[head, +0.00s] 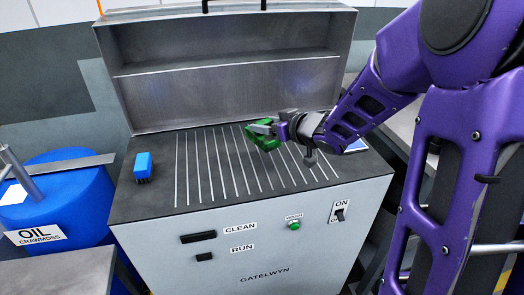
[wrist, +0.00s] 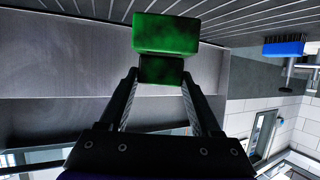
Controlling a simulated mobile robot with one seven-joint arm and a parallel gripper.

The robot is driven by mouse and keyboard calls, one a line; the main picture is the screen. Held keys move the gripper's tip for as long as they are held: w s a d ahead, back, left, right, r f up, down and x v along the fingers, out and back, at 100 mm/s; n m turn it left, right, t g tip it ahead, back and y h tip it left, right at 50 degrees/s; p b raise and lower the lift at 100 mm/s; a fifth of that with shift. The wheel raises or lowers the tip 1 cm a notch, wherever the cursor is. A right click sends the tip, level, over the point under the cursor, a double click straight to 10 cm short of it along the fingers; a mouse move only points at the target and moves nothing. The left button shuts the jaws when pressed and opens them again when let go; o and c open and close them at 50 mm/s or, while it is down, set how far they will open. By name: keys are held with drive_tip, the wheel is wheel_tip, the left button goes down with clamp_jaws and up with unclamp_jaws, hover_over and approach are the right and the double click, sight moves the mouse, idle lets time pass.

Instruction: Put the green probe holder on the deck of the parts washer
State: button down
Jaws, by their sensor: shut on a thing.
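The green probe holder (head: 259,141) is in my gripper (head: 272,128), over the striped right half of the parts washer's dark deck (head: 220,182) in the head view. In the wrist view the holder (wrist: 165,33) is a green block with a narrower part between the two fingers of my gripper (wrist: 162,75). The fingers are shut on that narrower part. I cannot tell whether the holder's underside touches the deck or hangs just above it. The washer (head: 262,245) has its lid (head: 230,75) raised behind the deck.
A blue block with dark bristles (head: 143,166) stands at the deck's left. A blue and white item (head: 355,146) lies near the right edge, partly behind my arm. A blue oil drum (head: 70,200) stands left of the washer. The deck's middle left is clear.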

sight(267, 141)
drive_tip(key=shift+f+b, duration=0.85)
drive_tip(key=shift+f, duration=1.95)
drive_tip(key=shift+f, duration=0.2)
drive_tip(key=shift+c, duration=0.5)
unclamp_jaws()
drive_tip(key=shift+r, duration=0.3)
drive_tip(key=p+v, duration=0.3)
drive_tip(key=v, duration=0.9)
drive_tip(key=shift+f, duration=0.2)
drive_tip(key=shift+d, duration=0.1)
